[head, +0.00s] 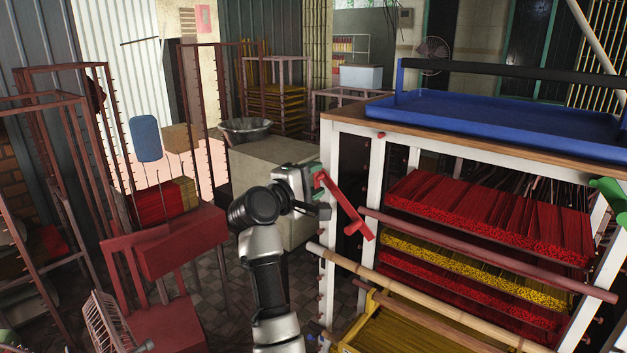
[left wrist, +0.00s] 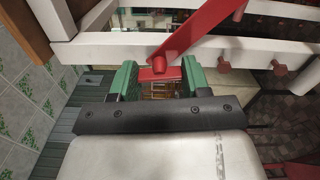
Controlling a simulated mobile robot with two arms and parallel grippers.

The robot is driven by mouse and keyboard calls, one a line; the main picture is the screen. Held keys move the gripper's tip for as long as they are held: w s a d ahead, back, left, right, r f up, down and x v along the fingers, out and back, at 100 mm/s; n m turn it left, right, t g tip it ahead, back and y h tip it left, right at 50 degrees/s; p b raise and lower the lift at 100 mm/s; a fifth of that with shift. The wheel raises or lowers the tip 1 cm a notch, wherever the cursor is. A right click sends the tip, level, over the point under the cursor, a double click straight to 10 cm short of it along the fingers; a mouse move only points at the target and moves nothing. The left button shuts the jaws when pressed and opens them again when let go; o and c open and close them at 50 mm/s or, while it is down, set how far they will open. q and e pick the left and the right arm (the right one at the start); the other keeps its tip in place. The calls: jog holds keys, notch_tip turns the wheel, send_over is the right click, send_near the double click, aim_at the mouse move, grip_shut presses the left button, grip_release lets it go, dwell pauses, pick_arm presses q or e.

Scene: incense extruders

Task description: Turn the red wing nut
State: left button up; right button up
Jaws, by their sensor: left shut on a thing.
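The red wing nut (head: 345,208) is a long flat red bar at the left front post of the white rack, slanting down to the right in the head view. In the left wrist view the red bar (left wrist: 190,42) runs from between the fingers up to the right. My left gripper (head: 316,184), with green fingertips, is shut on the upper left end of the bar. In the left wrist view the two green fingers (left wrist: 158,78) stand on either side of that end.
The rack (head: 328,235) holds red and yellow incense bundles (head: 490,215). Long rods (head: 480,250) cross its front. A blue tray (head: 500,107) lies on its wooden top. A green part (head: 608,192) shows at the right edge. Red frames (head: 165,255) crowd the left.

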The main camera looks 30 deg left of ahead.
pick_arm(q)
jog(key=shift+f, duration=0.15)
jog(key=o, duration=0.9)
jog(key=shift+a, duration=0.1)
jog(key=s+b, duration=0.1)
jog(key=s, duration=0.2)
jog(key=s+b, duration=0.2)
jog(key=s, duration=0.2)
jog(key=s+a+b, duration=0.1)
jog(key=s, duration=0.3)
jog(key=shift+b, duration=0.3)
jog(key=shift+d, duration=0.1)
